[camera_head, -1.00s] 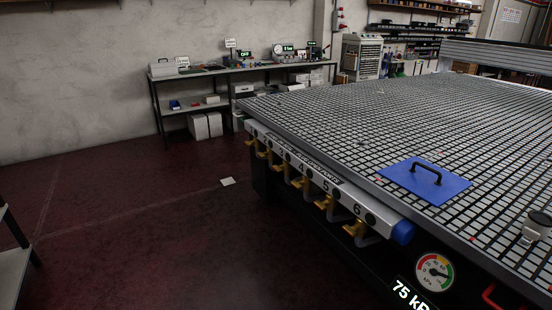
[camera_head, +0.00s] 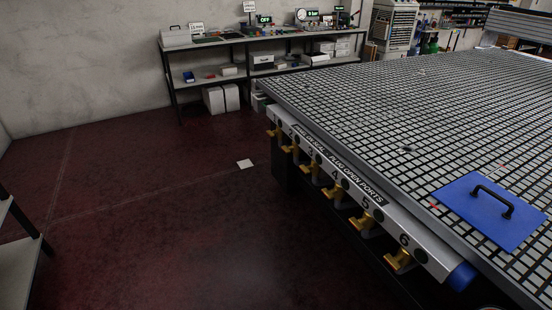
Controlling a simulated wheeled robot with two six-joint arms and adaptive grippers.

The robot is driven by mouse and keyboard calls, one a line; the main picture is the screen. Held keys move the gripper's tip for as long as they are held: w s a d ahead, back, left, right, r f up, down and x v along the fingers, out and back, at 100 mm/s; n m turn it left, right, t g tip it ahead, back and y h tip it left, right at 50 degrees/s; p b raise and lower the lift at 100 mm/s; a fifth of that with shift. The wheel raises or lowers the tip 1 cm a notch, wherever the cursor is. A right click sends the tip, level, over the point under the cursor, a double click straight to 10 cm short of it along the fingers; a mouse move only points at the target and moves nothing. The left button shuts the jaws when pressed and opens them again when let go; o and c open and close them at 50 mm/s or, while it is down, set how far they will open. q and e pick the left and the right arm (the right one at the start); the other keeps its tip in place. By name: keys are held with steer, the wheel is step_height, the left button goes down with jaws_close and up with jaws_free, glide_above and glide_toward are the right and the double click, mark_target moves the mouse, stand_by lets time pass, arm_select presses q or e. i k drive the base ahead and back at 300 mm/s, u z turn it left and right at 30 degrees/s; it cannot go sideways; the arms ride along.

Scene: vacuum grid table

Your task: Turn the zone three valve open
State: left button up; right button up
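A row of brass-coloured valve handles hangs along the near side rail (camera_head: 432,258) of the grid table (camera_head: 350,110). Numbers on the rail grow toward the camera; 4, 5 and 6 are readable, and the far ones are small. Counting back from 4, the zone three valve (camera_head: 308,169) is the third handle from the far end. Its handle looks much like its neighbours', and its exact angle is too small to tell. Neither of my grippers is in view.
A blue plate (camera_head: 510,228) with a black handle lies on the grid at the right. A grey shelf (camera_head: 18,262) edges in at lower left. A workbench (camera_head: 225,41) stands against the back wall.

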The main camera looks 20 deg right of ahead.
mark_target(305, 170)
steer(key=z, duration=0.15)
steer(key=i, duration=0.95)
steer(key=z, duration=1.25)
steer(key=i, duration=0.6)
steer(key=z, duration=0.7)
